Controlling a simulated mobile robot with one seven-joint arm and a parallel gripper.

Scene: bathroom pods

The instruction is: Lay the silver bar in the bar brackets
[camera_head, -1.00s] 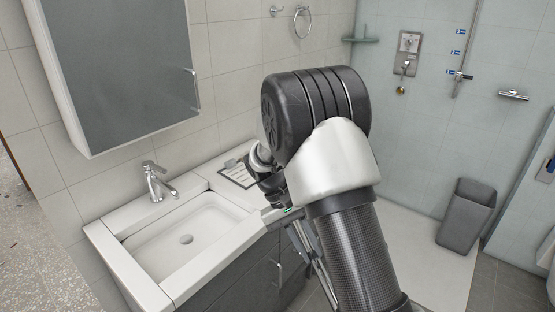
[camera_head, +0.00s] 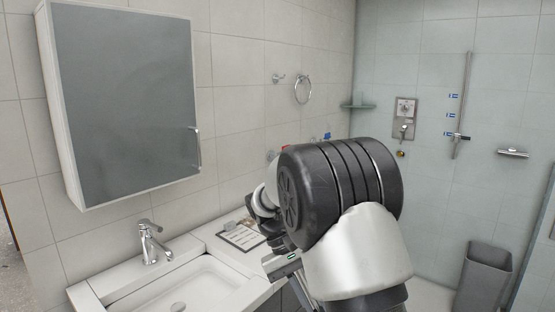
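My arm fills the lower middle of the head view, and its black and silver wrist covers much of the space behind it. My gripper (camera_head: 280,264) shows only in part at the left of the wrist, above the counter's right end. Its fingertips are hidden, so I cannot tell whether it is open or shut. A thin silvery strip (camera_head: 301,291) shows just below it; I cannot tell whether this is the silver bar. On the tiled wall behind the arm are a small round fitting (camera_head: 270,156) and a blue piece (camera_head: 327,136); whether they belong to the bar brackets is unclear.
A mirrored cabinet (camera_head: 125,100) hangs at left above the washbasin (camera_head: 180,292) and tap (camera_head: 151,240). A card (camera_head: 243,236) lies on the counter. A towel ring (camera_head: 303,89) is on the wall. The shower with a vertical rail (camera_head: 462,105) and a grey bin (camera_head: 484,277) is at right.

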